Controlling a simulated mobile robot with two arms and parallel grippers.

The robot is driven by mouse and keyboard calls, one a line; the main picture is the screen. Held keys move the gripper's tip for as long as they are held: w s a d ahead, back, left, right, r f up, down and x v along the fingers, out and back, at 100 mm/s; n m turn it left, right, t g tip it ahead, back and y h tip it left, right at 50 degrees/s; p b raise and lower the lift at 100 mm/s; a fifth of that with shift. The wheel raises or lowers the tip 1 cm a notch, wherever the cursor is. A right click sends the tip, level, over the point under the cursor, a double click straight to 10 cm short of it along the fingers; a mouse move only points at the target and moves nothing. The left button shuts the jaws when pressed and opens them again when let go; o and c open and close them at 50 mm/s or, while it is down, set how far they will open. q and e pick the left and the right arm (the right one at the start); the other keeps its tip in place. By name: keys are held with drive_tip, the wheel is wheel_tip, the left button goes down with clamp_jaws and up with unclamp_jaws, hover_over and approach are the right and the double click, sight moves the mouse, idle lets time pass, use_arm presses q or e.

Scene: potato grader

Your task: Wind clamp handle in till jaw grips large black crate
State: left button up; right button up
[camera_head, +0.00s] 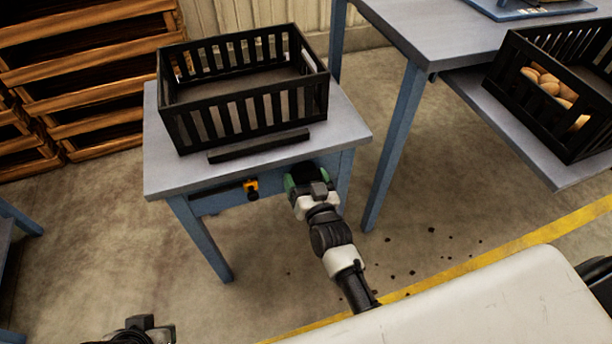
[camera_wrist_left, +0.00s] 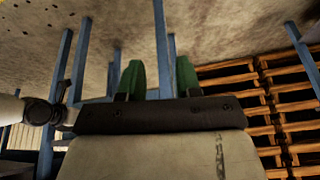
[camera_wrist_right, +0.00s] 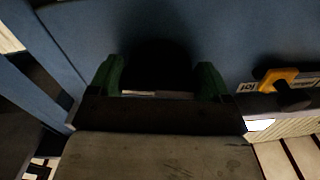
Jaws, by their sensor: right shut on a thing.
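The large black crate (camera_head: 245,108), slatted and empty, stands upright on a small grey-topped table (camera_head: 340,125). A long black bar, the clamp jaw (camera_head: 258,146), lies along its near side; I cannot tell whether they touch. My right gripper (camera_head: 298,178) is at the table's front, below the top's edge. In the right wrist view its green fingers (camera_wrist_right: 160,82) are on either side of a dark rounded clamp handle (camera_wrist_right: 158,62), shut on it. The gripper hides the handle in the head view. My left gripper (camera_wrist_left: 159,75) is open and empty, low at the bottom left of the head view.
A yellow and black fitting (camera_head: 251,188) sits on the table front left of my right gripper. A blue-legged bench (camera_head: 450,40) stands right, with a black crate of potatoes (camera_head: 548,118) on its lower shelf. Wooden pallets (camera_head: 85,60) are stacked back left.

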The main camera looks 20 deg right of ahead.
drive_tip(key=shift+r+m, duration=0.15)
drive_tip(key=shift+m, duration=0.35)
drive_tip(key=m+p, duration=0.2)
drive_tip(key=m, duration=0.1)
drive_tip(key=m+p, duration=0.1)
drive_tip(key=m, duration=0.2)
drive_tip(key=shift+a, duration=0.1)
drive_tip(key=shift+m, duration=1)
drive_tip(key=m, duration=0.2)
drive_tip(key=shift+m, duration=0.4)
drive_tip(key=m, duration=0.3)
drive_tip(key=shift+m, duration=0.3)
drive_tip(key=m+b, duration=0.1)
drive_tip(key=m, duration=0.3)
use_arm(q)
drive_tip(key=shift+s+a+r+g, duration=0.2)
drive_tip(key=shift+s+r+g, duration=0.3)
drive_tip(key=shift+s+r, duration=0.3)
use_arm(e)
drive_tip(key=shift+r+m, duration=0.1)
drive_tip(key=shift+m, duration=0.4)
